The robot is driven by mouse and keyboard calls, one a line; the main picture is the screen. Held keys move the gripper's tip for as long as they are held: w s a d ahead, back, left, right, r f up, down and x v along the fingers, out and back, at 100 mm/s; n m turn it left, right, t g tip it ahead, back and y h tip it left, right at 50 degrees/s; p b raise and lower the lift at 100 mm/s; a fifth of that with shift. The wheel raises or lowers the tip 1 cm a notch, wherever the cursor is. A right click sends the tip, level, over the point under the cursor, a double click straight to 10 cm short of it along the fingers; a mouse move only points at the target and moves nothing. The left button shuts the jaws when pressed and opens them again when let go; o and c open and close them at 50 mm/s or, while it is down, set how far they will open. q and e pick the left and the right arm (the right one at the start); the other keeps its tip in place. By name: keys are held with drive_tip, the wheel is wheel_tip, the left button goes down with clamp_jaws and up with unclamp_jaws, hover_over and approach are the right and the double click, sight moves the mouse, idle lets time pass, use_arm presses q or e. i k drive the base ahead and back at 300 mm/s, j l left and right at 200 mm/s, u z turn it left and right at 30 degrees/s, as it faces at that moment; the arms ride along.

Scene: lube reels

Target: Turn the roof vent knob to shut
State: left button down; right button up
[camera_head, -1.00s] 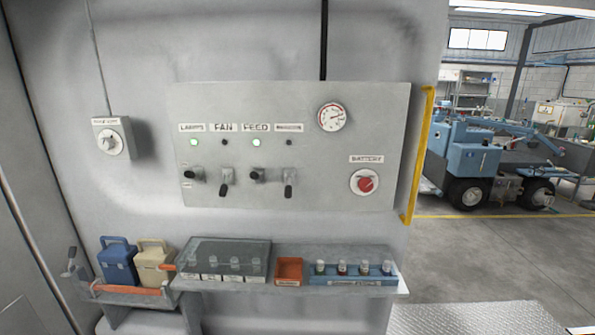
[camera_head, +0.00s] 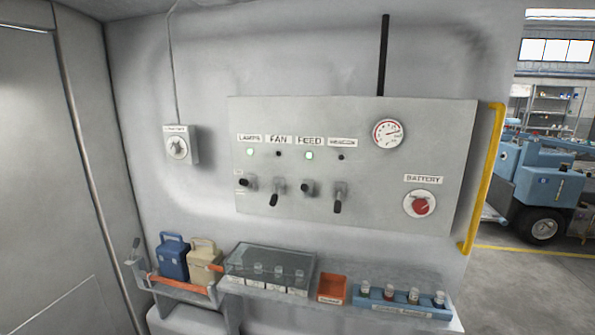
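A small grey box with a round pale dial and knob (camera_head: 177,148) is on the wall left of the large switch panel. A cable runs up from it, and its label is too small to read for certain. The knob's exact setting is hard to tell. The panel also carries a red knob labelled BATTERY (camera_head: 421,206). Neither of my grippers shows in the head view.
The grey panel (camera_head: 300,205) has several levers under LAMPS, FAN, FEED and another label, plus a gauge (camera_head: 388,133). Below, a shelf (camera_head: 440,317) holds a clear-lidded box (camera_head: 270,262), orange tray (camera_head: 332,289) and blue vial rack (camera_head: 408,303). A yellow rail (camera_head: 484,180) edges the right.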

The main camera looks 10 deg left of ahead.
sight(174, 148)
drive_tip(key=u, duration=1.2)
